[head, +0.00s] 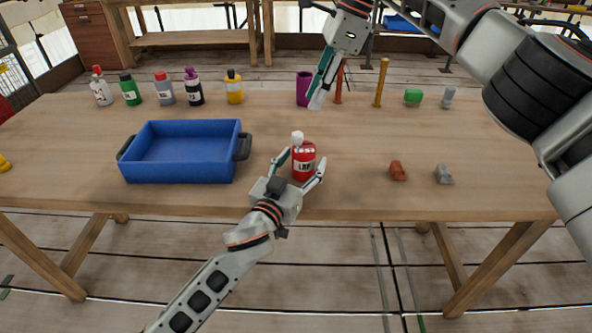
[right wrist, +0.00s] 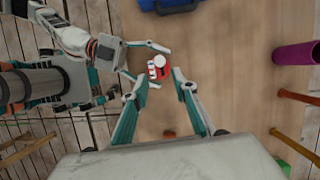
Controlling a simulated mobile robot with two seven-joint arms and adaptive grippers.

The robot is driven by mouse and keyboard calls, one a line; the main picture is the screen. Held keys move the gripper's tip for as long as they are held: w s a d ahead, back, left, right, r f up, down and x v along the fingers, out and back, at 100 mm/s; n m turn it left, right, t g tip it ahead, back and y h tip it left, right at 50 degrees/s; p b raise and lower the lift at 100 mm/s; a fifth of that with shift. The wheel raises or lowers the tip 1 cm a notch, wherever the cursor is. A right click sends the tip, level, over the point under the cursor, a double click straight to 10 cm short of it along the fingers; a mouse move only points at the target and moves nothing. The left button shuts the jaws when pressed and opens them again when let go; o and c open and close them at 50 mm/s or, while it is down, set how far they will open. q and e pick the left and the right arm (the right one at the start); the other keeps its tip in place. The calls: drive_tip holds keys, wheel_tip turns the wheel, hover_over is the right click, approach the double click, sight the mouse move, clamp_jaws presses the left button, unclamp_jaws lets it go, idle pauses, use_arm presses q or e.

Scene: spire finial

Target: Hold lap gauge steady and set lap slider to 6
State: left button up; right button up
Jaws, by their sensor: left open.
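The lap gauge is a red, can-like body (head: 304,164) with a "LAP" label, pale markings and a white knob at its upper left. It stands near the table's front edge. It also shows in the right wrist view (right wrist: 165,72). Its slider and setting are too small to tell. My left gripper (head: 299,168) is open, one finger on each side of the gauge; I cannot tell whether they touch it. My right gripper (head: 318,98) is above the table, behind the gauge.
A blue tray (head: 128,170) lies left of the gauge. Several bottles (head: 163,89) stand at the back left. A purple cup (head: 303,87), an orange post (head: 381,82) and a green piece (head: 413,96) stand behind. Orange (head: 398,171) and grey (head: 444,175) pieces lie right.

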use_arm(q)
drive_tip(key=shift+w+d, duration=0.2)
drive_tip(key=shift+w, duration=0.25)
